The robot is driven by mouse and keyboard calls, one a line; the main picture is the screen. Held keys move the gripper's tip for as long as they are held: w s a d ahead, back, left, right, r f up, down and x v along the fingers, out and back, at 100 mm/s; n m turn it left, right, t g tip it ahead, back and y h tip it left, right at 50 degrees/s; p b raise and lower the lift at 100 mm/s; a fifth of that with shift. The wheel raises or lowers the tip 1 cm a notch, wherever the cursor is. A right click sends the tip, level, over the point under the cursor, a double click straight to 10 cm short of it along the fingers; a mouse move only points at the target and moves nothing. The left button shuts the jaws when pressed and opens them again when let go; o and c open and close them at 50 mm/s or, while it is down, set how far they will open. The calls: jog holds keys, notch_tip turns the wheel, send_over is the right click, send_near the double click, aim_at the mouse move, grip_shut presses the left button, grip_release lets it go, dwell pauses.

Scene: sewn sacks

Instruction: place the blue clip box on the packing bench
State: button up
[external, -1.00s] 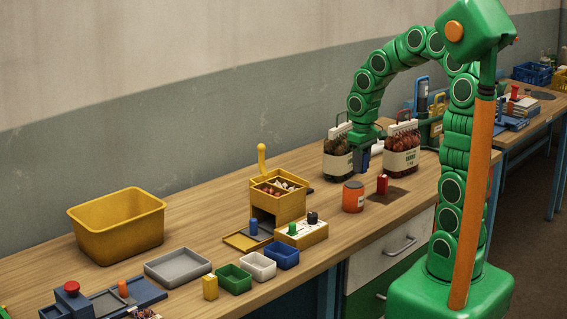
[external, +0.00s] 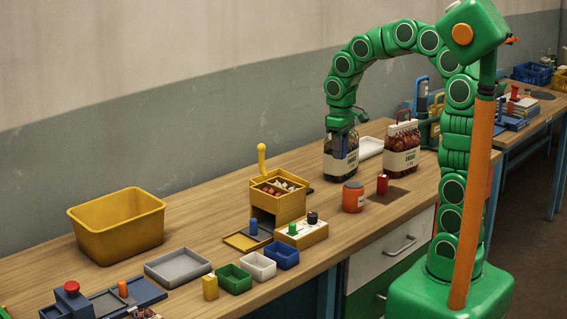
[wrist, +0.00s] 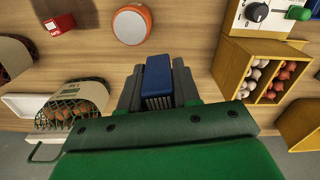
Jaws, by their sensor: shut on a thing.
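My gripper (wrist: 157,88) is shut on a blue box with pale ribs, the blue clip box (wrist: 158,66), seen between the jaws in the wrist view. In the external view my gripper (external: 342,140) is raised over the wooden bench (external: 205,235), overlapping the top of the left sack (external: 341,163). The clip box is mostly hidden by the jaws there. In the wrist view, bare wood shows around the jaws. A second wooden bench (external: 548,115) stands at the far right; which one is the packing bench is not marked.
A second sack (external: 402,151), an orange jar (external: 353,197) and a red box (external: 382,184) stand near the gripper. A yellow divided box (external: 278,198) stands to the left, with a yellow bin (external: 117,226) farther left. Bare wood lies between the left sack and the yellow box.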

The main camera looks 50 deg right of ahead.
jog(key=w+a+n, duration=0.3)
jog(key=a+n, duration=0.5)
jog(key=a, duration=2.2)
jog(key=s+a+n, duration=0.4)
jog(key=s+a, duration=0.6)
jog(key=a, duration=0.5)
jog(key=s+a+n, duration=0.4)
jog(key=s+a, duration=0.5)
jog(key=a, duration=0.5)
send_over(176, 315)
jog(key=f, duration=1.4)
jog(key=shift+s+d+f, duration=0.2)
jog(key=shift+d, duration=0.1)
jog(key=shift+w+a+f, duration=0.15)
jog(key=shift+a+f, duration=0.15)
jog(key=shift+f, duration=1.65)
